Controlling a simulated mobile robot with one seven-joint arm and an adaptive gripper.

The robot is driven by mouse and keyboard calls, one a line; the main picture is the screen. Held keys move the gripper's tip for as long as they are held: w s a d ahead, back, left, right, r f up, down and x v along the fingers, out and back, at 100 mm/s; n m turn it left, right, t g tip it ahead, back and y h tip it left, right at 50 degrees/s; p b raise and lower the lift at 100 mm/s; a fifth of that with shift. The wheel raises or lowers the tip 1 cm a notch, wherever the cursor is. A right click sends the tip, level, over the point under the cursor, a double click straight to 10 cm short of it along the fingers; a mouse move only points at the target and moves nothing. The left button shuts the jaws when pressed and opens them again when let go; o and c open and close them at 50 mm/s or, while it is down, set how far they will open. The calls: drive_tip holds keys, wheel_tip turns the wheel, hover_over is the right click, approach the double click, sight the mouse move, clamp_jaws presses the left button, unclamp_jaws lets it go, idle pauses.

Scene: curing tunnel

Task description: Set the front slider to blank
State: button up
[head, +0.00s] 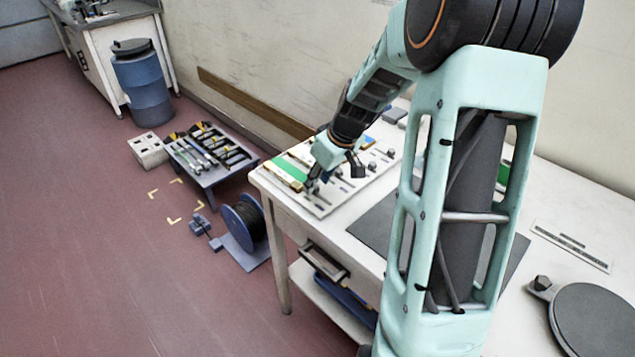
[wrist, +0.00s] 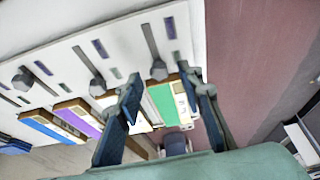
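A pale slider panel (head: 322,208) lies on the white table; it also fills the upper left of the wrist view (wrist: 115,35). It carries several grey knobs on dark slots and coloured strips. In the wrist view, the end slider's grey knob (wrist: 158,69) sits at the lower end of its slot (wrist: 149,40), close to a green strip (wrist: 162,104). My gripper (wrist: 163,78) is open, its two blue-grey fingers apart on either side of that knob; contact cannot be told. In the head view my gripper (head: 314,184) is low over the panel's near-left end and hides part of it.
A dark mat (head: 375,226) lies beside the panel, and a round dark plate (head: 597,318) is at the table's right. A cable reel (head: 245,222) and a low tool table (head: 212,178) stand on the floor to the left. The wall is behind the panel.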

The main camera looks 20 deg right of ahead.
drive_tip(key=shift+w+f, duration=0.2)
drive_tip(key=shift+f, duration=0.3)
clamp_jaws()
